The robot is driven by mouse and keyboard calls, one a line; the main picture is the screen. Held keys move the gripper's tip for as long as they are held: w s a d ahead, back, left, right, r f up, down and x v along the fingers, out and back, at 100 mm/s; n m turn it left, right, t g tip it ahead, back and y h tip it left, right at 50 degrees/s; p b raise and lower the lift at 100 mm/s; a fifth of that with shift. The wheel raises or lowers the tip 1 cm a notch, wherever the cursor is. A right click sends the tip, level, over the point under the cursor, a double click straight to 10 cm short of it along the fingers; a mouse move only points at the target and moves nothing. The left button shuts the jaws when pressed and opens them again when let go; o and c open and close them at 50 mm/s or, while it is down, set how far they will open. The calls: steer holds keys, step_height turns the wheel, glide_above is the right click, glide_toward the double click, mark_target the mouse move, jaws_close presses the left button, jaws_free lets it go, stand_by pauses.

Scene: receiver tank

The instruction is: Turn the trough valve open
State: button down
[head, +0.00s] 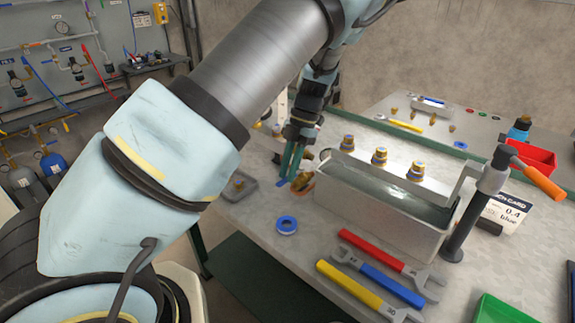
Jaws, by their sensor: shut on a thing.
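A long light-grey metal trough (370,213), holding what looks like water, stands on the workbench.
Several brass fittings stand along the trough's back ledge. A post with an orange handle (536,181) rises at its right. Red (371,249), blue (393,285) and yellow (353,287) wrenches lie in front. A blue ring (286,225) and small grey tray (238,186) lie left.

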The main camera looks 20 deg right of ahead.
steer(key=shift+s+n, duration=0.1)
steer(key=shift+n, duration=0.2)
steer(key=c, duration=0.8)
jaws_free()
steer(key=b+v, duration=0.2)
steer(key=v, duration=0.9)
steer(key=shift+f+b, duration=0.1)
steer(key=shift+b, duration=0.25)
